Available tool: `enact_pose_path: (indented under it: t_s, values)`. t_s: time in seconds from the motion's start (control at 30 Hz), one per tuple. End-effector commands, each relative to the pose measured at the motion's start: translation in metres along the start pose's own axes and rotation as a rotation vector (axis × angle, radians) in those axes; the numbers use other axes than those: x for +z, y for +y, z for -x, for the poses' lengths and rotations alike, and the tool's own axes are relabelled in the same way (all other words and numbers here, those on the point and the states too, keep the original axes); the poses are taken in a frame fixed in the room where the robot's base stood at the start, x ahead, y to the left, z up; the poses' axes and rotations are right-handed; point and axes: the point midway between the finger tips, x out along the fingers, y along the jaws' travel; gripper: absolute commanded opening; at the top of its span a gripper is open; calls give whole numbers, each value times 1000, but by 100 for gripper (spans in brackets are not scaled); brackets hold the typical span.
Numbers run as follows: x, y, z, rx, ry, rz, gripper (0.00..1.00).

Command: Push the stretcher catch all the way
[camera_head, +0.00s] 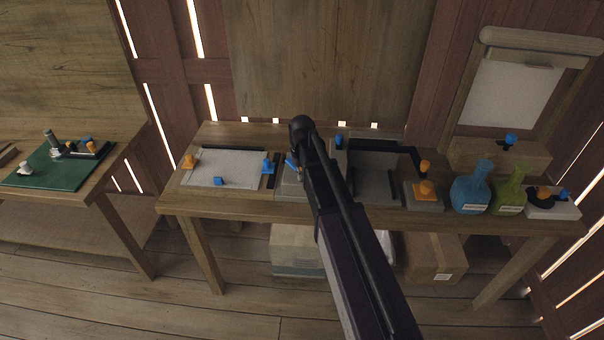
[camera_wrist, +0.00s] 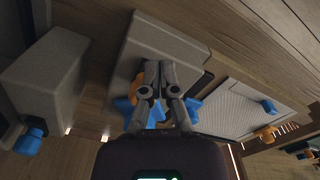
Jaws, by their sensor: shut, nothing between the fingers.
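In the wrist view my gripper (camera_wrist: 157,92) is shut and empty, with its fingers over a grey block (camera_wrist: 165,45). An orange part (camera_wrist: 136,88) and blue parts (camera_wrist: 124,108) show beside and behind the fingers. The fingers cover part of them, so I cannot tell whether they touch. In the head view the grey block (camera_head: 289,187) shows left of my arm with a blue piece (camera_head: 291,160) on it, and my arm hides most of this spot. I cannot tell for certain which part is the stretcher catch.
A pale panel (camera_head: 225,167) with blue and orange knobs lies left of the block. A grey box (camera_wrist: 45,75) with a blue knob (camera_wrist: 30,141) stands on the other side. Blue (camera_head: 471,190) and green (camera_head: 510,190) flasks stand at the table's right. A green mat (camera_head: 60,175) lies on the left table.

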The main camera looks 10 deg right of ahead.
Motion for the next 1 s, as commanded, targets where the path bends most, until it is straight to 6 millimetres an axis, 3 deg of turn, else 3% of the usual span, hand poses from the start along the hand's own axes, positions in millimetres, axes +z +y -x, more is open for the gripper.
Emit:
enact_pose_path:
  t_s: [0.27,1.0]
  values:
    - [0,0,4,0,0,0,0]
    - [0,0,46,0,0,0,0]
